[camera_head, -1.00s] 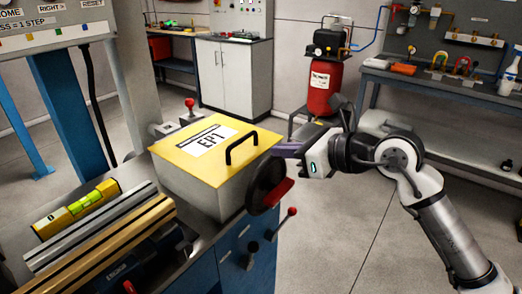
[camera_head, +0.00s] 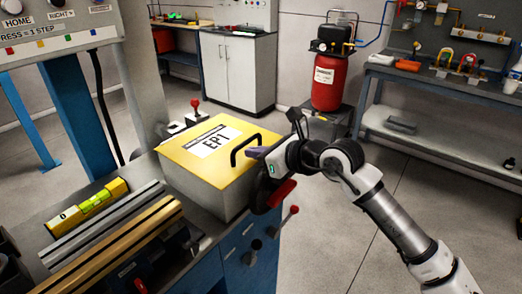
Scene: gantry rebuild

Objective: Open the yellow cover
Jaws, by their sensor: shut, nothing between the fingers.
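The yellow cover (camera_head: 202,168) lies flat and closed on top of a grey box (camera_head: 198,197) on the blue workbench. It bears a white label (camera_head: 213,141) reading "EPT" and a black bar handle (camera_head: 236,146) near its right edge. My gripper (camera_head: 255,153) is shut and empty, just right of the handle and around the height of the cover. The fingers look very near the handle; I cannot tell whether they touch it. My arm reaches in from the lower right.
A black handwheel with a red grip (camera_head: 281,194) sits under my gripper. A red-knobbed lever (camera_head: 293,210) sticks out nearby. A yellow level (camera_head: 88,206) and metal bars (camera_head: 120,235) lie left of the box. A red compressor (camera_head: 327,82) stands behind. Floor at right is clear.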

